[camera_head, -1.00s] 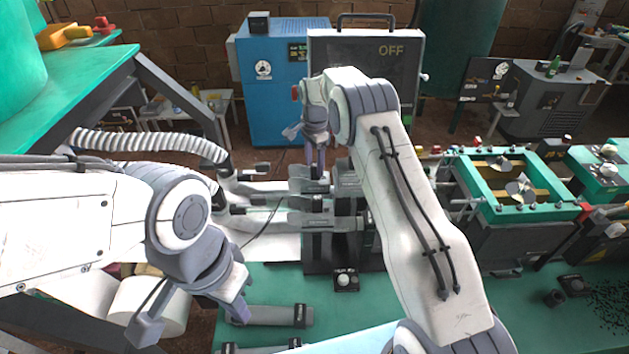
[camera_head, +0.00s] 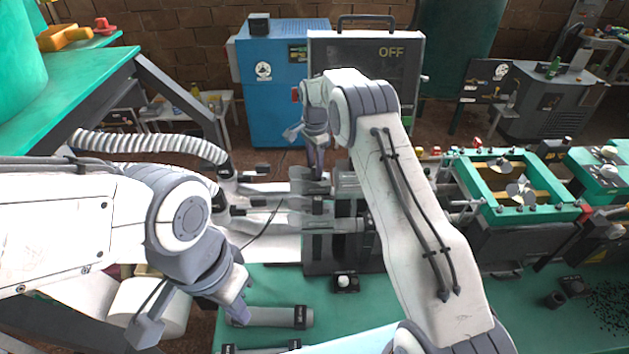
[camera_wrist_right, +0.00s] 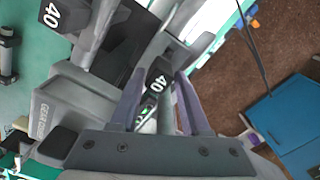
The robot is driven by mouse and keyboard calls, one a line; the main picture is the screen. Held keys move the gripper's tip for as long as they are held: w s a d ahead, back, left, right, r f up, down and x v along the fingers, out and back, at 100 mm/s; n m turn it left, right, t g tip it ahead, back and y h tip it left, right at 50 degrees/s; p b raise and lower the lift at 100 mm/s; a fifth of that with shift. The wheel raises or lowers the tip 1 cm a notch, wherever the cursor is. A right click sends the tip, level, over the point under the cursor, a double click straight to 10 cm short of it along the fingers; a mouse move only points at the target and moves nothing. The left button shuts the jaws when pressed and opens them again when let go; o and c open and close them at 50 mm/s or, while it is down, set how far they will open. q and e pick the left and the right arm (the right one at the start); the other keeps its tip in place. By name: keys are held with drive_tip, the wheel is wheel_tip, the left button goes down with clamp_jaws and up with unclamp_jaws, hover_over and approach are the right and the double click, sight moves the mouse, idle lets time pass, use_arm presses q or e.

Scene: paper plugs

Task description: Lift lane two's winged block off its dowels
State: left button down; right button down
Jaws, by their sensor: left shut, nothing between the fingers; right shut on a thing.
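My right gripper (camera_head: 318,172) is over the rear end of the grey machine. Its purple fingers also show in the right wrist view (camera_wrist_right: 163,112), closed about a dark grey winged block (camera_wrist_right: 160,80) with a white 40 label. In the head view the block (camera_head: 299,180) is partly behind the fingers. Its dowels are hidden, and I cannot tell how far it stands from them. Another grey block with a 40 label (camera_wrist_right: 52,14) is at the upper left of the wrist view. My left gripper (camera_head: 241,311) is shut and empty over the green table.
Grey cylindrical pieces (camera_head: 275,316) lie on the green table (camera_head: 345,308) below my left gripper. A small dark box with a white button (camera_head: 345,282) stands before the machine. A panel marked OFF (camera_head: 365,75) rises behind. A green-framed machine (camera_head: 480,190) stands right.

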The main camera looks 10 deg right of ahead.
drive_tip(key=shift+w+d+r+p, duration=0.25)
drive_tip(key=shift+r+p, duration=0.2)
drive_tip(key=shift+r, duration=0.25)
drive_tip(key=shift+w+d+r+p, duration=0.1)
drive_tip(key=shift+w+r+p, duration=0.1)
drive_tip(key=shift+r+p, duration=0.35)
idle(0.7)
drive_tip(key=shift+s+r+p, duration=0.1)
drive_tip(key=shift+r+p, duration=0.25)
drive_tip(key=shift+r, duration=0.35)
drive_tip(key=shift+a+r, duration=0.15)
drive_tip(key=shift+r, duration=0.05)
drive_tip(key=shift+s+r+p, duration=0.1)
drive_tip(key=shift+r+p, duration=0.1)
drive_tip(key=shift+p, duration=0.25)
drive_tip(key=shift+r, duration=0.2)
drive_tip(key=shift+r+p, duration=1.4)
drive_tip(key=shift+r, duration=0.15)
drive_tip(key=shift+a, duration=0.1)
